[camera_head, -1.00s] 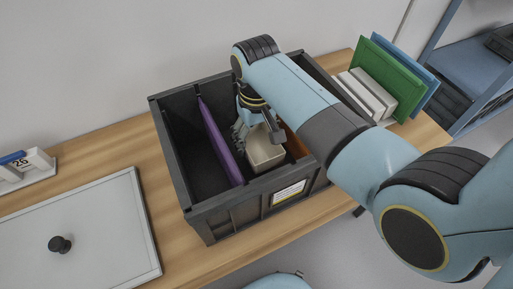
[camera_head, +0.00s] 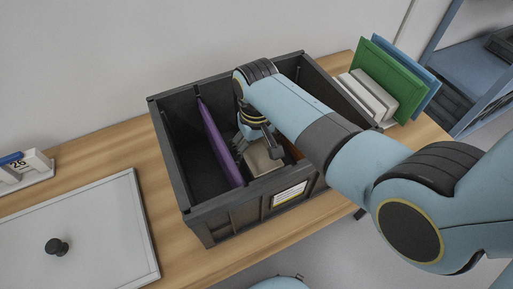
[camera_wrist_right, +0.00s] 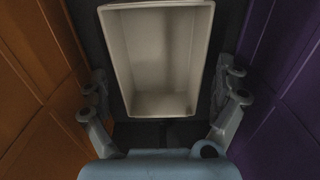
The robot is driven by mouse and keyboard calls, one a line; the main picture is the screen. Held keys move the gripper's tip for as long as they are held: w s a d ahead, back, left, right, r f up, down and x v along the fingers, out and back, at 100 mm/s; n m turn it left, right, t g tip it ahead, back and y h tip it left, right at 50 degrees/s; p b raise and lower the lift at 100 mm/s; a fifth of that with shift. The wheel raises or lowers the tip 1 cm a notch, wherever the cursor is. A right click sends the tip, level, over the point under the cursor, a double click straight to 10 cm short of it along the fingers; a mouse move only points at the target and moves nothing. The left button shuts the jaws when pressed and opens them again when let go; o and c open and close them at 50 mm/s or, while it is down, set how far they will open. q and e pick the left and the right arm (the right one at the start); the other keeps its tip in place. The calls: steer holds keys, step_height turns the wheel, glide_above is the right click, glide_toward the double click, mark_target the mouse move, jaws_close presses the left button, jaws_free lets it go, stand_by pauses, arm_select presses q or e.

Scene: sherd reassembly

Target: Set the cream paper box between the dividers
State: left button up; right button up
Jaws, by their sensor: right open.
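The cream paper box (camera_head: 262,161) is open-topped and stands inside the dark crate (camera_head: 222,218), between the purple divider (camera_head: 218,142) and the orange divider (camera_head: 294,151). In the right wrist view the box (camera_wrist_right: 163,50) shows its empty inside, with the orange divider (camera_wrist_right: 30,75) at left and the purple divider (camera_wrist_right: 278,70) at right. My right gripper (camera_head: 257,146) is down in the crate at the box. In the wrist view its fingers are spread wide, with gaps between them and the box walls. The box's underside is hidden. My left gripper is out of view.
A whiteboard-like panel (camera_head: 95,225) with a black knob (camera_head: 57,247) lies at left, near a calendar stand (camera_head: 25,165). A rack with white, green (camera_head: 385,75) and blue boards stands right of the crate. A wall is behind the table.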

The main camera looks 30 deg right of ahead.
mark_target(256, 158)
step_height(256, 158, up, 12)
steer(key=p, duration=0.1)
steer(key=shift+r+p, duration=0.15)
steer(key=shift+p, duration=0.2)
stand_by(0.4)
